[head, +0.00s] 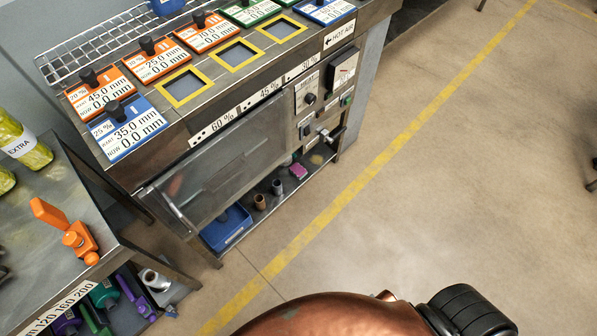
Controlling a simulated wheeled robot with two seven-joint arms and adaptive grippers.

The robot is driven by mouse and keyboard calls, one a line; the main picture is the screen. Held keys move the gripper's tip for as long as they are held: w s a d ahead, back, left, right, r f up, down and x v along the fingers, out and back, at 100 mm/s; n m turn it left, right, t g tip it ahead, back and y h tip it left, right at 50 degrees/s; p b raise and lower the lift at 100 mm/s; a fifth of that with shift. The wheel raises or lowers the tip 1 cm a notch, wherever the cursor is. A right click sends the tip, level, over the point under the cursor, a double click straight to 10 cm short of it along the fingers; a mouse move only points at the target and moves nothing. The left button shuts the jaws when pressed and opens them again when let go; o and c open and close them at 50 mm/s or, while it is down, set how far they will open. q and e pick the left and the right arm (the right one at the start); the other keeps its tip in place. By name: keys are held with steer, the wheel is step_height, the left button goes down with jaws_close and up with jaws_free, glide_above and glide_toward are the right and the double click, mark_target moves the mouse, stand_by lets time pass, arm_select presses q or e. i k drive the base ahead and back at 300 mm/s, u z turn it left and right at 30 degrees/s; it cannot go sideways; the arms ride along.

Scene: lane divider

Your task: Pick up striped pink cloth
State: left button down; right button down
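A small pink item (298,170) lies on the low shelf under the metal workstation, toward its right end. It is too small to tell whether it is a striped cloth. No other pink cloth shows in the head view. Neither of my grippers is in view.
The workstation (245,105) has orange, blue and green labelled plates on top. A blue bin (226,229) and small cylinders (277,187) share the low shelf. A side table (45,226) at left holds an orange clamp (75,240). The floor (430,190) at right is open, with a yellow line.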

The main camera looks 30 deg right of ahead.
mark_target(297, 170)
steer(key=z, duration=1.8)
steer(key=i, duration=1.6)
steer(key=u, duration=1.75)
